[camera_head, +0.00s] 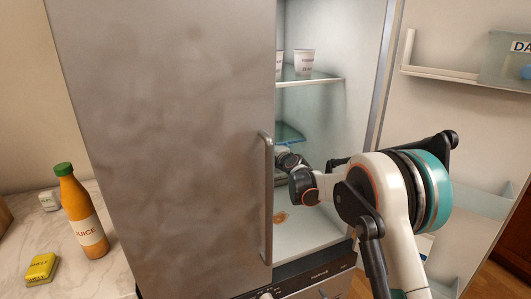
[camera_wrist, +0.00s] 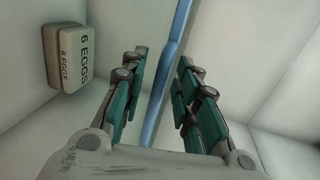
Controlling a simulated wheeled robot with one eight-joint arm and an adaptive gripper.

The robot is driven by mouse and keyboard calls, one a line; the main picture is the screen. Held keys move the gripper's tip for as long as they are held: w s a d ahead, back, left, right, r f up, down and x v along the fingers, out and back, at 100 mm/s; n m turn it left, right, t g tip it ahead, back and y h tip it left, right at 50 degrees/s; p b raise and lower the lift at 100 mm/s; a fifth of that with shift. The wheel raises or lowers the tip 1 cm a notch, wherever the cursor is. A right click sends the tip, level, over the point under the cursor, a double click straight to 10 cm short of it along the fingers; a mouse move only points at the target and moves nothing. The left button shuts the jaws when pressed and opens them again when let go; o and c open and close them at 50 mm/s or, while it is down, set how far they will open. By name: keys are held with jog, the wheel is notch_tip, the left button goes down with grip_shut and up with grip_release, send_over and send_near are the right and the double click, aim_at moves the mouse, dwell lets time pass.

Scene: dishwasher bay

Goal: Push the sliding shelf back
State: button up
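A bluish glass shelf (camera_head: 290,132) shows inside the open refrigerator, below a higher glass shelf; it looks like the sliding shelf. In the wrist view a blue shelf edge (camera_wrist: 174,50) runs edge-on between my two fingers. My gripper (camera_wrist: 162,62) is open, with the finger pads on either side of that edge and no clear contact. In the head view my gripper (camera_head: 286,158) reaches into the refrigerator just below the glass shelf, partly hidden by the closed left door (camera_head: 165,130). How far out the shelf stands cannot be told.
An egg carton (camera_wrist: 68,55) sits beside the left finger in the wrist view. The door handle (camera_head: 266,200) is close to my gripper. The right door (camera_head: 425,110) is open beside my arm. An orange-brown spot (camera_head: 281,217) marks the refrigerator floor.

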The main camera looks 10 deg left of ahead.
jog(key=v, duration=1)
jog(key=shift+s+d, duration=0.15)
jog(key=shift+s, duration=0.15)
jog(key=shift+r, duration=0.1)
jog(key=s+d+r+n+g+h, duration=0.1)
jog(key=s+d+r+n+h, duration=0.2)
jog(key=s+d, duration=0.55)
jog(key=s+d+r+n+g, duration=0.25)
jog(key=s+d+r, duration=0.35)
jog(key=s, duration=0.5)
jog(key=s+d+f+n+h, duration=0.2)
jog(key=s+d, duration=0.3)
jog(key=s, duration=0.5)
jog(key=s+d+f+n+g+h, duration=0.1)
jog(key=s+d+f, duration=0.3)
jog(key=s, duration=0.5)
jog(key=s+d+f+n+g+h, duration=0.1)
jog(key=s+d+f+n+h, duration=0.1)
jog(key=s+d, duration=0.6)
jog(key=s+f, duration=0.1)
jog(key=s, duration=0.1)
jog(key=shift+s+n+h, duration=0.3)
jog(key=shift+n+h, duration=0.05)
jog(key=shift+h, duration=0.05)
